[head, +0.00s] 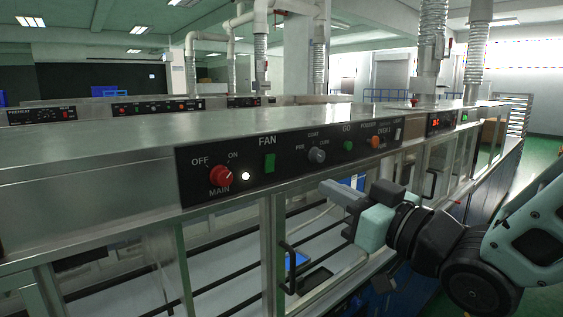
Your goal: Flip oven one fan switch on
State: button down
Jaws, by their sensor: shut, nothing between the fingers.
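The fan switch (269,163) is a small green upright switch under the word FAN on a black control panel (293,172). The panel is on the front of a long steel oven (118,150), and small lettering near its right end appears to read OVEN 1. I cannot tell which way the switch is set. My gripper (326,189) reaches in from the right, below and to the right of the switch and apart from it. Its grey fingers are shut and empty, pointing left. It hides nothing of the switch.
A red MAIN knob (221,176) and a lit white lamp (245,175) are left of the switch. A grey knob (317,155), a green button (348,145) and an orange knob (375,142) are to its right. A black door handle (288,267) sticks out below.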

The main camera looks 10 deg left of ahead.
aim_at(271, 157)
jog(key=p+x, duration=0.7)
jog(key=x, duration=0.5)
jog(key=shift+w+a+r, duration=0.2)
jog(key=shift+a, duration=0.05)
jog(key=shift+w+a, duration=0.3)
jog(key=shift+f, duration=0.1)
jog(key=shift+w+a+b, duration=0.1)
jog(key=shift+b, duration=0.35)
